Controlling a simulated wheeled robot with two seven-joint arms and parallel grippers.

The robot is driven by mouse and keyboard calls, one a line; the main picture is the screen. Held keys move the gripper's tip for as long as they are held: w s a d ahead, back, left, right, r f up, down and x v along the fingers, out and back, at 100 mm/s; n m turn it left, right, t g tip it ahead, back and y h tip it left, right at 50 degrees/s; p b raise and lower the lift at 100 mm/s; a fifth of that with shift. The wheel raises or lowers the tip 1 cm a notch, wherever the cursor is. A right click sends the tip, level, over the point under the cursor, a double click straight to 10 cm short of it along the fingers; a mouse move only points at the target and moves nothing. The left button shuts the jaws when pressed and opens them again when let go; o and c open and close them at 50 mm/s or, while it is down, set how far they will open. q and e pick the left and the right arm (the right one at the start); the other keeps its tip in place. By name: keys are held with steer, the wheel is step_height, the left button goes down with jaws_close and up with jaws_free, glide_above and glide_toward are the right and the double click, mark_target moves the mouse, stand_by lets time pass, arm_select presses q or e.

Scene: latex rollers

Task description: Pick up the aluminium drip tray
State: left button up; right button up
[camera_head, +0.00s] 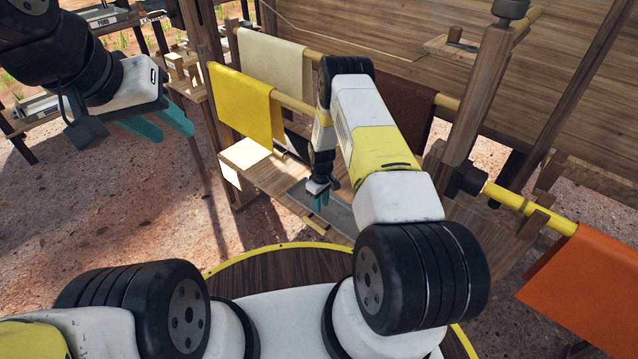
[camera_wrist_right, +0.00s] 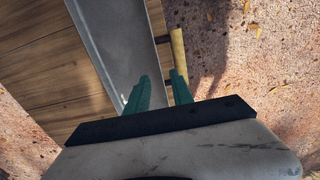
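The aluminium drip tray (camera_head: 338,212) is a long, shallow grey trough lying on the wooden shelf of the rack. My right arm hides part of it. My right gripper (camera_head: 319,203) is over the tray, fingers pointing down. In the right wrist view the tray (camera_wrist_right: 117,45) runs away from the gripper (camera_wrist_right: 160,78). There the teal fingers are apart, one over the tray's inside and one outside its right rim. I cannot tell whether they touch it. My left gripper (camera_head: 175,134) is open and empty, raised at the upper left, well away from the tray.
A wooden shelf (camera_wrist_right: 50,65) lies beside the tray, with a yellowish rod (camera_wrist_right: 178,50) along the other side. Yellow (camera_head: 242,103), cream (camera_head: 275,62) and orange (camera_head: 588,285) sheets hang on rails. A wooden post (camera_head: 477,95) stands to the right. Open ground lies left.

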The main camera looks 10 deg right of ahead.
mark_target(322, 215)
step_height(322, 215, down, 7)
steer(key=shift+d+f, duration=0.1)
stand_by(0.3)
steer(key=shift+c, duration=0.5)
jaws_close()
stand_by(0.9)
